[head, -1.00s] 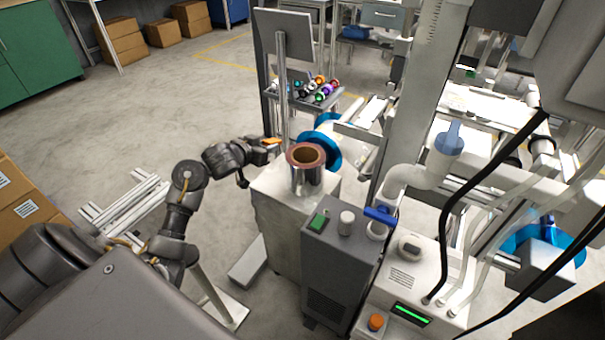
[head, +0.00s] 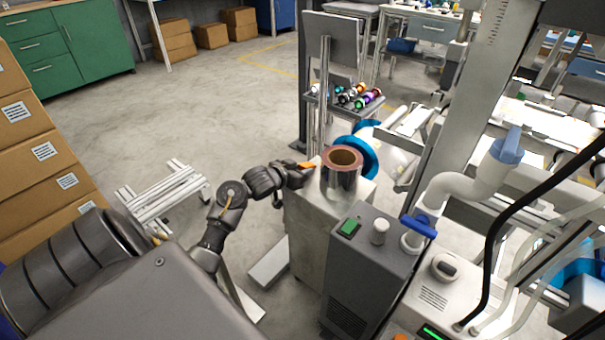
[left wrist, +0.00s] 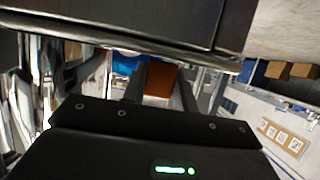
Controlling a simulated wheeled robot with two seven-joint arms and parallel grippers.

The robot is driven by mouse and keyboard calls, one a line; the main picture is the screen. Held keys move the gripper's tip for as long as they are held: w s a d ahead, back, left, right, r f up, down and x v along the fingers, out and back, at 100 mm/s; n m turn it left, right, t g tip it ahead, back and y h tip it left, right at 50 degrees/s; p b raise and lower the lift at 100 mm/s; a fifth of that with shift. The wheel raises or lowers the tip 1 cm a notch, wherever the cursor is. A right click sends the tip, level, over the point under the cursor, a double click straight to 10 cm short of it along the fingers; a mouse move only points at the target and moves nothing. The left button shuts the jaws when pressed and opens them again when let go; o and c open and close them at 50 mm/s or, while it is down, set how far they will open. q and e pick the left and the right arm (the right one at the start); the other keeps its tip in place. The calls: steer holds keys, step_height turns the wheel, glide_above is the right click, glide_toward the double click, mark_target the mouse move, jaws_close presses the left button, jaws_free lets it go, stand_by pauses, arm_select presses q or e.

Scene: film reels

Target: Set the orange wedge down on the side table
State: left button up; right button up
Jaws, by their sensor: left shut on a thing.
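My left gripper (head: 297,176) is shut on the orange wedge (head: 306,165). In the left wrist view the wedge (left wrist: 160,80) sits between the two dark fingers. In the head view the gripper and wedge are at the left edge of the top of a pale side table (head: 352,196), just left of a shiny roll with a copper-coloured rim (head: 342,180). I cannot tell whether the wedge touches the top. My right gripper is not in view.
The shiny roll takes up much of the pale top. A dark grey control box (head: 365,255) with a green button stands in front. A post with a panel (head: 331,40) rises behind, near a rack of coloured reels (head: 352,95). Open floor lies to the left.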

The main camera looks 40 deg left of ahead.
arm_select(q)
steer(key=shift+f, duration=0.1)
steer(key=shift+f, duration=0.1)
steer(key=o, duration=0.9)
steer(key=shift+o, duration=0.2)
